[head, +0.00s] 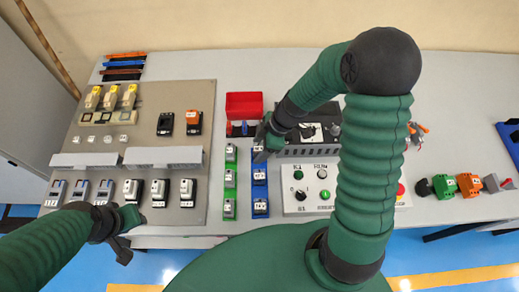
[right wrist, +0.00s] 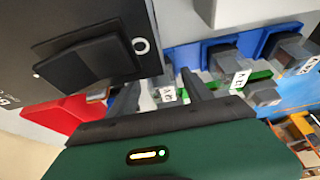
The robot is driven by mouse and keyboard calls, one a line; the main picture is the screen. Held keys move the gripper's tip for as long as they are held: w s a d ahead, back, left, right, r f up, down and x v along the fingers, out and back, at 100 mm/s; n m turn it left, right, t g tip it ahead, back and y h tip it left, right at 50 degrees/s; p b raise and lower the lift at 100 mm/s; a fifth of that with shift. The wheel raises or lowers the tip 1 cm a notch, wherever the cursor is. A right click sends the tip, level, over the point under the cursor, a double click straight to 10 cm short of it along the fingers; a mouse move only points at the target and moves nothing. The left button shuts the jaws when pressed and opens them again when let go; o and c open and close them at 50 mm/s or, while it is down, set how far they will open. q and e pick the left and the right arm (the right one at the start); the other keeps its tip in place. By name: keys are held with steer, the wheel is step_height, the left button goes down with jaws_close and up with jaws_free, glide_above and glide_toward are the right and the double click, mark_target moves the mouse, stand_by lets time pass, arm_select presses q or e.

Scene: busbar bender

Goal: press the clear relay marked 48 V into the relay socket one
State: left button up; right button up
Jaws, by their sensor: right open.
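My right gripper (head: 261,151) is at the top end of the blue rack (head: 261,191). In the right wrist view its two fingers (right wrist: 160,93) are apart, with a small grey-looking relay (right wrist: 166,90) with a white label showing between them. I cannot tell whether they touch it. Several similar labelled relays stand in the blue rack and the green rack (head: 230,195); their markings are too small to read surely. A black socket-like part (head: 165,123) and an orange-topped one (head: 193,122) sit on the panel; which is socket one is unclear. My left gripper (head: 126,236) hangs by the panel's front edge, its fingers unclear.
A red bin (head: 244,105) stands behind the racks. A control box (head: 308,198) and dark machine (head: 308,135) are right of them. The grey panel (head: 120,137) carries white ducts (head: 163,156) and several modules. Green and orange connectors (head: 456,185) lie far right.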

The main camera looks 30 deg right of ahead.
mark_target(258, 147)
steer(key=shift+s+a+r, duration=0.1)
steer(key=shift+a+r, duration=0.05)
steer(key=shift+a, duration=0.15)
steer(key=c, duration=0.7)
jaws_close()
steer(key=shift+d, duration=0.1)
step_height(258, 147, up, 10)
steer(key=shift+f+p, duration=0.1)
steer(key=shift+p, duration=0.45)
